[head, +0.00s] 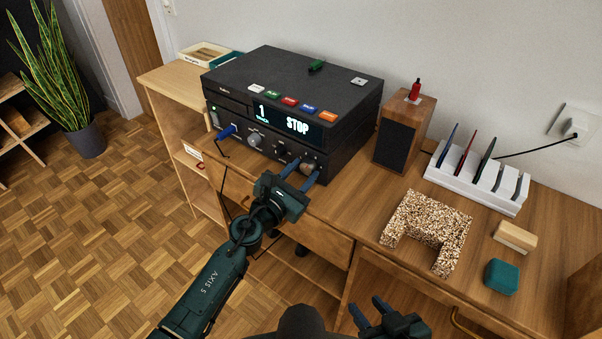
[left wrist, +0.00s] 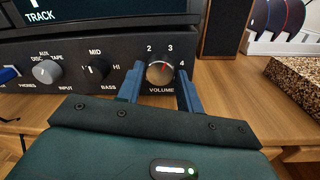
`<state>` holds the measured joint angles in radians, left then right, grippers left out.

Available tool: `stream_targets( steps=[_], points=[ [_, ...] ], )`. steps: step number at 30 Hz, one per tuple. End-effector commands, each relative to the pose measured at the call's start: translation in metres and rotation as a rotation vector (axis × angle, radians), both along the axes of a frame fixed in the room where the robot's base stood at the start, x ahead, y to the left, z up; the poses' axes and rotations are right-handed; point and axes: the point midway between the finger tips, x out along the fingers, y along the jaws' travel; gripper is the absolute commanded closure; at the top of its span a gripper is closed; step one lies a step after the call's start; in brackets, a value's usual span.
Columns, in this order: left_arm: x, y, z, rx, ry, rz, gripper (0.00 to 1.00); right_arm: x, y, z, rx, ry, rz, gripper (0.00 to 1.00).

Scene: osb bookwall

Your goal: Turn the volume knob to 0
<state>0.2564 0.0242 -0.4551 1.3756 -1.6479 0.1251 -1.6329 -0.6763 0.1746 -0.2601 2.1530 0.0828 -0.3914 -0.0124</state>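The volume knob (left wrist: 160,70) is a round metallic knob at the lower right of the black player's front. Its red mark points up and right, between the 3 and 4 printed on the panel. The knob also shows in the head view (head: 308,168). My left gripper (head: 300,174) is at it, one blue finger on each side. In the left wrist view the fingers (left wrist: 161,84) straddle the knob with what look like narrow gaps. The lower dial numbers are hidden. My right gripper (head: 371,314) is open and empty at the bottom, away from the player.
Other knobs (left wrist: 47,71) sit left of the volume knob. A wooden speaker (head: 404,130), white rack (head: 480,180), speckled block (head: 428,230), and teal block (head: 501,277) stand to the right.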

Motion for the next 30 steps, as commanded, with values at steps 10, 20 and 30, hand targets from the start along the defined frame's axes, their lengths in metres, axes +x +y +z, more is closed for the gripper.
stream_targets(
  steps=[10, 20, 30],
  points=[
    [-0.0002, 0.0003, -0.0003, 0.000, 0.000, 0.000, 0.90, -0.0004, -0.0001, -0.0005, 0.000, 0.001, 0.000, 0.64],
    [-0.0002, 0.0005, 0.0006, -0.051, 0.038, 0.000, 0.90, -0.0014, -0.0003, 0.0003, -0.006, 0.007, 0.001, 0.64],
    [-0.0003, 0.0004, 0.0020, -0.256, 0.188, 0.001, 0.90, -0.0029, -0.0009, 0.0082, -0.029, 0.009, 0.008, 0.64]
  ],
)
